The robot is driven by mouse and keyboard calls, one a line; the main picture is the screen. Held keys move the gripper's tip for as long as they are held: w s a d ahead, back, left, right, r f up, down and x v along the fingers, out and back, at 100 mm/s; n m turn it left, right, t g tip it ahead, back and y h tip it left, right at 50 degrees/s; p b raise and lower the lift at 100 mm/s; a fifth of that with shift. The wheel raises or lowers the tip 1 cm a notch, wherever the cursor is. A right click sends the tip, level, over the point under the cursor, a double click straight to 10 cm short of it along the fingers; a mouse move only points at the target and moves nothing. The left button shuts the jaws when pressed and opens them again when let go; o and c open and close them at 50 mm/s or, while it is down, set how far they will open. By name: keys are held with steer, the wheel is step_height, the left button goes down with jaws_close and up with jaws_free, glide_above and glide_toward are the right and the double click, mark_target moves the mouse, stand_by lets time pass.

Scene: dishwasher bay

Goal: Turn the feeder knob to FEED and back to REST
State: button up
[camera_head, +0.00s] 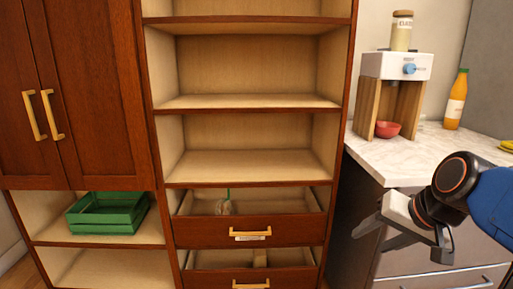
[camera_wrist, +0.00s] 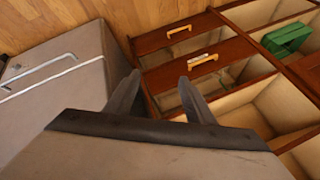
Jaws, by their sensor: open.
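The feeder (camera_head: 396,68) stands on the counter at the right in the head view, a white box on wooden legs with a jar on top. Its blue knob (camera_head: 409,69) is on the front face. A red bowl (camera_head: 387,130) sits beneath it between the legs. My gripper (camera_head: 372,238) is low in front of the counter, well below and apart from the knob. It is open and empty. In the wrist view, my gripper's two dark fingers (camera_wrist: 158,95) are spread and point toward the drawers and floor. The feeder is out of the wrist view.
A marble counter (camera_head: 425,150) holds an orange bottle (camera_head: 456,100) and a yellow item (camera_head: 507,146) at the right edge. A wooden shelf unit has two drawers (camera_head: 250,232) pulled partly open. A green crate (camera_head: 107,213) sits on a low shelf at left.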

mark_target(412, 69)
steer(key=s+d+f+n+g+h, duration=0.2)
steer(key=s+f+n, duration=0.2)
steer(key=s+f, duration=0.45)
steer(key=w+d+r+m+t+y, duration=0.25)
steer(key=w+r+m, duration=0.45)
steer(key=w+r, duration=0.4)
steer(key=w+d+r+m+t+y, duration=0.1)
steer(key=w+r+m+t, duration=0.2)
steer(key=w+r+m, duration=0.55)
steer(key=w+d+r+m+t+h, duration=0.2)
steer(key=w+d+r+m+t, duration=0.4)
steer(key=d+r, duration=0.6)
steer(key=w+d+r+m+t+h, duration=0.15)
steer(key=w+d+r+m, duration=0.45)
steer(key=d+r, duration=0.65)
steer(key=shift+n+t, duration=0.3)
steer(key=shift+n, duration=0.35)
steer(key=w, duration=0.6)
steer(key=w+a, duration=0.1)
steer(key=w, duration=1.1)
steer(key=shift+w+a, duration=0.2)
steer(key=c, duration=1.1)
